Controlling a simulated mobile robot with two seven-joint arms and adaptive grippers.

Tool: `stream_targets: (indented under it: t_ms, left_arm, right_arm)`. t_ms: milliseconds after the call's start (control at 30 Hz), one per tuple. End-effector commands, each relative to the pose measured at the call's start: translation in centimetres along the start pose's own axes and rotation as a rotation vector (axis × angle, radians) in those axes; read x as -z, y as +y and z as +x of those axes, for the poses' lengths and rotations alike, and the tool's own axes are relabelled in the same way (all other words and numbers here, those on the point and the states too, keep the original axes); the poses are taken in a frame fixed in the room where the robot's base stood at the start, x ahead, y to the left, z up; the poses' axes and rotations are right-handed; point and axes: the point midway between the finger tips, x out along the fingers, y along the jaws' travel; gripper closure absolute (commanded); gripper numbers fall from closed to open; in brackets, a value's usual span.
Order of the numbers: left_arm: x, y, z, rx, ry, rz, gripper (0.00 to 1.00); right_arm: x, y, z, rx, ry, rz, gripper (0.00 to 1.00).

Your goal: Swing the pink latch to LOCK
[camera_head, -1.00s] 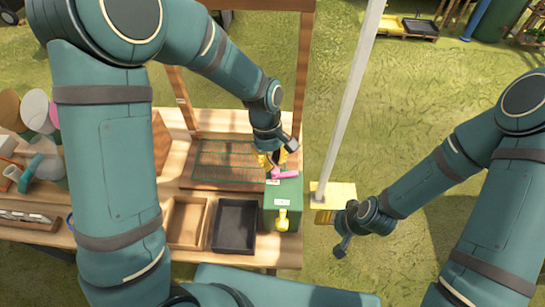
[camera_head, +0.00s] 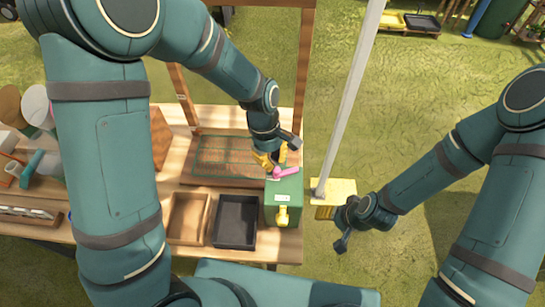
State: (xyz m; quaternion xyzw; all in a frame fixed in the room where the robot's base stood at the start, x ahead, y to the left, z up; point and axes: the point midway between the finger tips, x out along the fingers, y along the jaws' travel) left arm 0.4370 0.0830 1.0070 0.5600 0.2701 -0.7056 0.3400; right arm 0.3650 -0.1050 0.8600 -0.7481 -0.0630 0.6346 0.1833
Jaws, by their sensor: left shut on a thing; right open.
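The pink latch (camera_head: 286,172) sits on top of a green box (camera_head: 290,199) at the right end of the wooden table. Its bar points right and slightly up. My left gripper (camera_head: 271,168), with yellow fingertips, is at the latch's left end and shut on it; the fingers hide part of that end. A white label and a yellow handle-like part (camera_head: 282,216) are on the box's near side. The latch's markings are too small to read. My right gripper (camera_head: 342,243) is open and empty, off the table to the right.
A wooden tray (camera_head: 170,240) and a black tray (camera_head: 216,244) stand left of the box. A wooden frame (camera_head: 303,75) rises behind it. A pale pole (camera_head: 347,105) on a yellow block (camera_head: 345,188) stands to the right.

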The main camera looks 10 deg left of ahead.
Motion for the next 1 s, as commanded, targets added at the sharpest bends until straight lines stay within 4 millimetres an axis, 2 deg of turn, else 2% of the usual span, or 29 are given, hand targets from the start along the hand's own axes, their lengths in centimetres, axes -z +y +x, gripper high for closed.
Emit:
stream_targets:
  t_ms: [1000]
  left_arm:
    - [-0.69, -0.61, 0.14, -0.033, 0.000, -0.143, 1.00]
  right_arm:
    - [0.07, -0.18, -0.58, 0.001, 0.000, 0.000, 0.35]
